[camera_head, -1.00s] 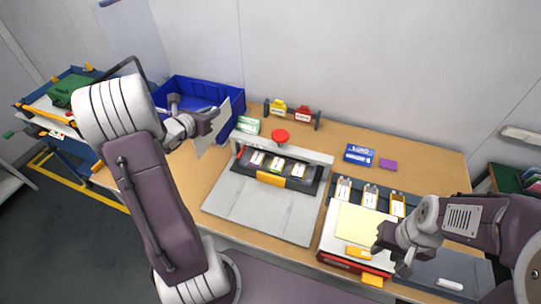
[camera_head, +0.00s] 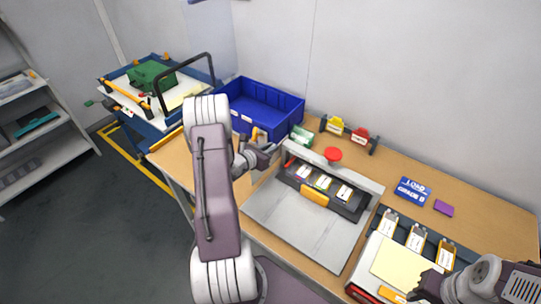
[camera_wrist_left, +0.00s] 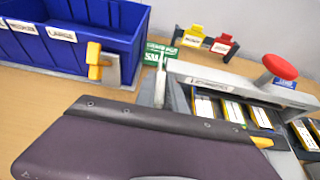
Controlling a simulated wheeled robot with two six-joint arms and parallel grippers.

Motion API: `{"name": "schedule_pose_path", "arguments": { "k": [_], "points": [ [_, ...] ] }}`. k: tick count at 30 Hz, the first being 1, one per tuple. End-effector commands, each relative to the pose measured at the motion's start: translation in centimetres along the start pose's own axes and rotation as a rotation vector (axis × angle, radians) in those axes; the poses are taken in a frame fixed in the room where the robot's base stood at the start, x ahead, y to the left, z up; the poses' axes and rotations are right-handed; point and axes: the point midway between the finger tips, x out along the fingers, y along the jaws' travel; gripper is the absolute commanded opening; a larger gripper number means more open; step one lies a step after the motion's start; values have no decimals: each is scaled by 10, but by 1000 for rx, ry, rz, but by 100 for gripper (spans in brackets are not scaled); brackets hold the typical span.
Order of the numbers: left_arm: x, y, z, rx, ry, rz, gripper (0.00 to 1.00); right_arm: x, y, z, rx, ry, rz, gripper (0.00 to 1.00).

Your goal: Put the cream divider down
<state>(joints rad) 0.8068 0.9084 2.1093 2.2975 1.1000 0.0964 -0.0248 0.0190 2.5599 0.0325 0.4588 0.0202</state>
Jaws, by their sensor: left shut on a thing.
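My left gripper (camera_head: 268,152) is at the back left of the table, in front of the blue bin and left of the press. It is shut on a thin pale sheet, likely the cream divider, which shows nearly edge-on in the left wrist view (camera_wrist_left: 162,76). In the head view the sheet is mostly hidden at the gripper, and I cannot tell whether its lower edge touches anything. My right gripper (camera_head: 425,287) is at the lower right, beside a stack topped by a cream-yellow sheet (camera_head: 403,262); its jaws are unclear.
The blue bin (camera_head: 238,122) stands behind, with an orange-topped piece (camera_wrist_left: 97,62) in front. A green-and-white box (camera_head: 302,136) and the press (camera_head: 365,213) with its red knob (camera_head: 333,154) are close on the right. Several pouches lie in the press. A cart (camera_head: 118,99) is at left.

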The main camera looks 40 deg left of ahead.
Motion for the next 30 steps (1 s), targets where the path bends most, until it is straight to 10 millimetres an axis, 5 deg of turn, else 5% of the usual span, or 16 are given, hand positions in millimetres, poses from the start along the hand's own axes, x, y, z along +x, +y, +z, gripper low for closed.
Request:
{"name": "schedule_pose_path", "arguments": {
  "k": [5,17,18,20,30],
  "points": [
    [12,-1,-31,-4,3,-1,0,0,0,0,0,0,0,36],
    [15,0,-38,-1,1,0,0,5,0,0,0,0,0,36],
    [15,0,-38,-2,1,0,17,5,0,1,0,0,0,36],
    [14,0,-37,-2,2,0,34,3,0,0,0,0,0,36],
    [14,0,-34,-2,2,0,36,1,0,0,0,0,0,36]
  ]
}}
